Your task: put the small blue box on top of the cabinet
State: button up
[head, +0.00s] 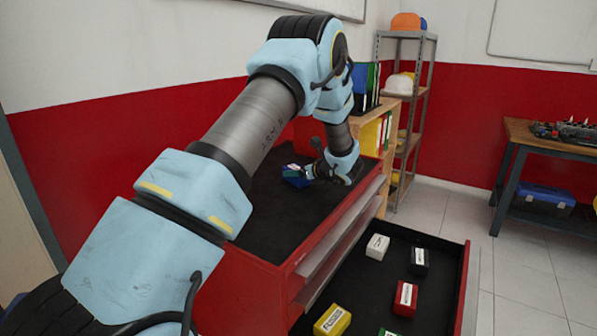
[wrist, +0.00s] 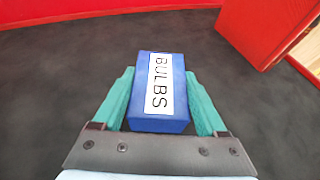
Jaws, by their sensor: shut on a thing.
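The small blue box (wrist: 160,94) has a white label reading BULBS. In the wrist view it sits between the two green fingers of my gripper (wrist: 163,98), which are closed against its sides. In the head view the blue box (head: 297,176) and my gripper (head: 312,172) are over the black top of the red cabinet (head: 262,208), close to its surface. I cannot tell whether the box touches the top. My arm hides part of the cabinet top.
A lower drawer (head: 463,290) of the cabinet is pulled out and holds white, black, red, yellow and green boxes. A shelf with binders (head: 374,134) stands behind the cabinet. A red block-like object (wrist: 268,30) shows in the wrist view. The cabinet top around the box is clear.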

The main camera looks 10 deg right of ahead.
jog(key=o, duration=1.4)
jog(key=shift+r, duration=0.15)
jog(key=b+v, duration=0.3)
jog(key=v, duration=0.9)
jog(key=shift+b, duration=0.3)
